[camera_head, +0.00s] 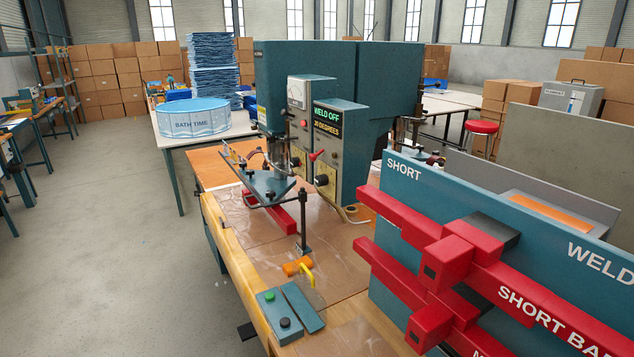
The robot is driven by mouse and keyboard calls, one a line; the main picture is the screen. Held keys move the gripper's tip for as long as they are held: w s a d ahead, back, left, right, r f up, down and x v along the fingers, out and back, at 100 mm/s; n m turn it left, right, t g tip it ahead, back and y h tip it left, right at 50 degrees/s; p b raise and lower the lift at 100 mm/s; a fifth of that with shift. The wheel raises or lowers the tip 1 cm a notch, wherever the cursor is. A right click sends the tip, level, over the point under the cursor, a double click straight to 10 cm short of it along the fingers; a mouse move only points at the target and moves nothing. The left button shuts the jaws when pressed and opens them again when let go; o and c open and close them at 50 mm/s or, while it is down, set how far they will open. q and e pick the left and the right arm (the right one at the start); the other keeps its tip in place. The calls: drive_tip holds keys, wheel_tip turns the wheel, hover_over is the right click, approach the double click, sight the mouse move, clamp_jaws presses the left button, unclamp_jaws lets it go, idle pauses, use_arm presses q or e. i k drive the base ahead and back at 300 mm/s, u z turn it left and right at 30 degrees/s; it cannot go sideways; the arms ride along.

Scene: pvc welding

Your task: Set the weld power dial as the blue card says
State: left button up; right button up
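The teal welding machine (335,75) stands on the workbench. Its front has two beige control panels. The nearer panel (330,150) has a display (326,121) reading "WELD OFF" and "20 DEGREES", a red lever (316,155) and a black dial (322,180). The farther panel has a gauge (297,93) and a dark knob (295,161), partly hidden by the nearer panel. I cannot tell which knob is the weld power dial, nor read any setting. I cannot make out a blue card with instructions. Neither of my grippers is in view.
A blue rack (400,190) marked "SHORT" and "WELD" holds red bars (445,250) at the right, jutting towards the bench. A box with green and black buttons (278,314) sits on the bench's near end. A "BATH TIME" pool (192,117) stands behind. Floor at left is clear.

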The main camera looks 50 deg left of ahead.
sight(322, 180)
drive_tip(key=u, duration=0.5)
drive_tip(key=k, duration=0.6)
drive_tip(key=u, duration=1.35)
drive_tip(key=i, duration=0.7)
drive_tip(key=u, duration=1.3)
drive_tip(key=i, duration=1.15)
drive_tip(key=u, duration=0.4)
drive_tip(key=i, duration=1.55)
drive_tip(key=z, duration=0.65)
drive_tip(key=i, duration=1)
drive_tip(key=z, duration=1.45)
drive_tip(key=i, duration=0.55)
drive_tip(key=z, duration=2.25)
